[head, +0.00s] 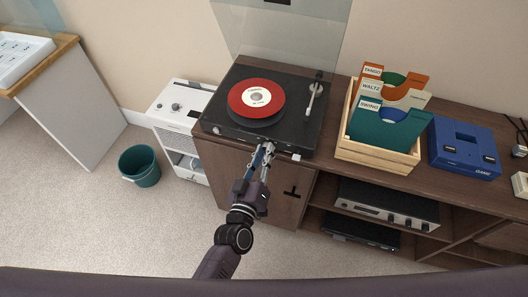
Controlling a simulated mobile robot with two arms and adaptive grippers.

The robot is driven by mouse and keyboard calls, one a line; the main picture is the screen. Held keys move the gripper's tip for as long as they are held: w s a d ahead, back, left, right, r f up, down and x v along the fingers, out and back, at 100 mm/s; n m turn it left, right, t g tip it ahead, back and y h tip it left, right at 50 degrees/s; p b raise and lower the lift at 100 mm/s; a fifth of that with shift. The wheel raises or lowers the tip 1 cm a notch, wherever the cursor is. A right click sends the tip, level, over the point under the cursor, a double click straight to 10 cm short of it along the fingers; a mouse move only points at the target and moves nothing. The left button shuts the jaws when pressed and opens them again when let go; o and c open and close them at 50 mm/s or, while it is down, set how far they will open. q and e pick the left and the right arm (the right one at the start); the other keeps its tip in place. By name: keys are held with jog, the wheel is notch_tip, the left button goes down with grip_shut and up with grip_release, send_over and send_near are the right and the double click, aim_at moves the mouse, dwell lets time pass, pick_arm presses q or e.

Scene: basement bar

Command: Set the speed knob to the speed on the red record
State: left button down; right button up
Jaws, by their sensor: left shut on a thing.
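The red record (256,98) lies on the black turntable (297,128), on top of the wooden cabinet. Its white centre label carries small print that I cannot read. My left gripper (267,146) reaches up to the turntable's front edge, and its fingers are closed there. The speed knob is not clearly visible; the fingers cover that part of the front edge, so the gripped thing appears to be the knob. Its setting cannot be read. The tonearm (313,98) rests at the right of the record. My right gripper is not in view.
The clear turntable lid (280,40) stands raised behind. To the right are a wooden crate (375,153) of record sleeves and a blue game console (463,148). A white appliance (180,110) and a green bin (139,166) are left. Open carpet lies in front.

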pick_arm(q)
jog(key=c, duration=1.8)
grip_release()
jog(key=shift+s, duration=0.1)
jog(key=v, duration=1.2)
jog(key=s+a+f+m+g, duration=0.1)
jog(key=s+a+f+g, duration=0.15)
jog(key=f, duration=0.75)
jog(key=s+a+f+m+g+y, duration=0.1)
jog(key=s+f+m+g, duration=0.15)
jog(key=f, duration=0.65)
jog(key=s+a+f+m+g, duration=0.1)
jog(key=s+a+f+g, duration=0.2)
jog(key=f, duration=0.7)
jog(key=s+a+f+g+y, duration=0.1)
jog(key=s+a+f, duration=0.3)
jog(key=s, duration=0.4)
jog(key=s+a+f+m+g+y, duration=0.1)
jog(key=s+a+f+g, duration=0.3)
jog(key=s+f, duration=0.3)
jog(key=s+a+f+g+y, duration=0.1)
jog(key=s+a+f+g, duration=0.2)
jog(key=s+a+f, duration=0.3)
jog(key=s, duration=0.4)
jog(key=shift+s+f+y, duration=0.2)
jog(key=shift+s+y, duration=0.1)
jog(key=shift+y, duration=0.1)
